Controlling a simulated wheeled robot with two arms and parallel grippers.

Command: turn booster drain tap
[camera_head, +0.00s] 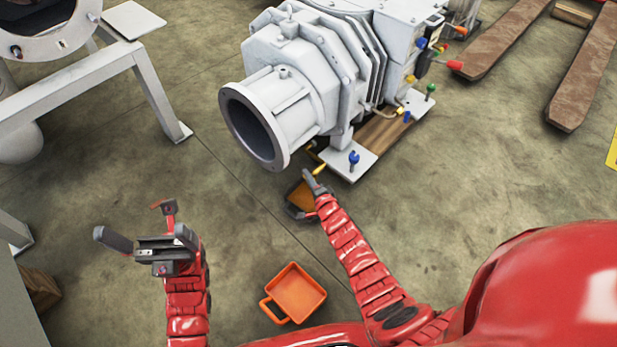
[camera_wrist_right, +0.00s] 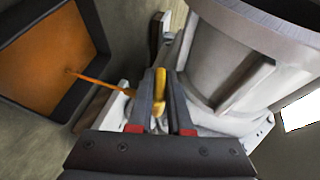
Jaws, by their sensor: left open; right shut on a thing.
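The grey screw vacuum pump (camera_head: 290,95) stands at top centre with its round open flange facing front left. Its yellow drain tap (camera_head: 319,169) sits low beneath the flange. My right gripper (camera_head: 311,182) is shut on the tap's yellow handle (camera_wrist_right: 160,86), which shows between the fingers in the right wrist view. A thin orange stream (camera_wrist_right: 98,82) runs from near the tap to a dark-rimmed tray (camera_wrist_right: 95,25) with an orange inside. In the head view this tray (camera_head: 301,196) is partly hidden by my right gripper. My left gripper (camera_head: 150,238) is open and empty at lower left.
An orange pan with a handle (camera_head: 293,293) lies on the floor between my arms. A blue fitting (camera_head: 354,158) stands on the pump's base plate. A grey metal frame (camera_head: 150,90) stands at left.

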